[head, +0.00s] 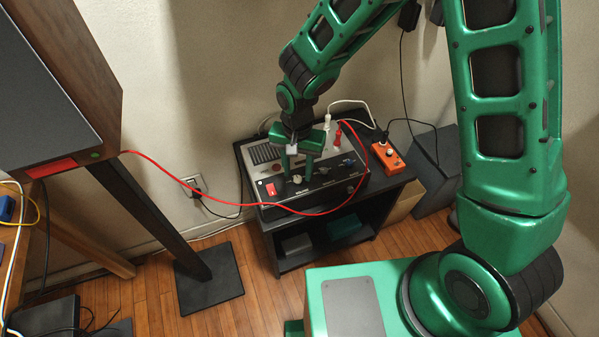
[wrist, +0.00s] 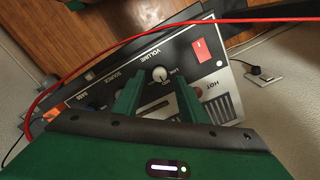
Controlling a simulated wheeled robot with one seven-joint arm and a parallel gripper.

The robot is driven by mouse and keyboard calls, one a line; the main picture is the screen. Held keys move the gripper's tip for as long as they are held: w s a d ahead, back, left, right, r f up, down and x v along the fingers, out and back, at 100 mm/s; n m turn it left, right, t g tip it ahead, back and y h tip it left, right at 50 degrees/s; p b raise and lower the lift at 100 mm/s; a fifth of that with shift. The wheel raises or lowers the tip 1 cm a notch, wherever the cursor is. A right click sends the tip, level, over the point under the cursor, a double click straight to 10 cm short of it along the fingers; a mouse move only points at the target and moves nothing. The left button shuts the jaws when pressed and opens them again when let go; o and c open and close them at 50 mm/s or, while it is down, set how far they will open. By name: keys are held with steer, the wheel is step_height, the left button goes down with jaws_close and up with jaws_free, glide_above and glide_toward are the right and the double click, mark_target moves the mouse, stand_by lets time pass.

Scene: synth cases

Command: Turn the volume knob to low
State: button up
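The amplifier (head: 258,170) stands on a small black stand, its control panel facing up. Its pale round volume knob (wrist: 160,74) shows in the wrist view beside the printed word VOLUME; it also shows in the head view (head: 297,179). The knob's pointer is too small to read. My gripper (head: 298,175) points down at the panel, its two green fingers apart and nothing held between them. In the wrist view the fingertips (wrist: 158,84) lie to either side of the knob and close to it. I cannot tell whether they touch it.
A red rocker switch (head: 271,189) is left of the knob; other knobs (head: 348,162) are to its right. A red cable (head: 230,203) crosses the panel's front. An orange box (head: 388,157) sits at the stand's right. A speaker (head: 55,85) stands left.

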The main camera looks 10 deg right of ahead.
steer(key=shift+f, duration=1.05)
steer(key=shift+c, duration=0.7)
jaws_close()
steer(key=shift+d, duration=0.2)
steer(key=shift+a, duration=0.1)
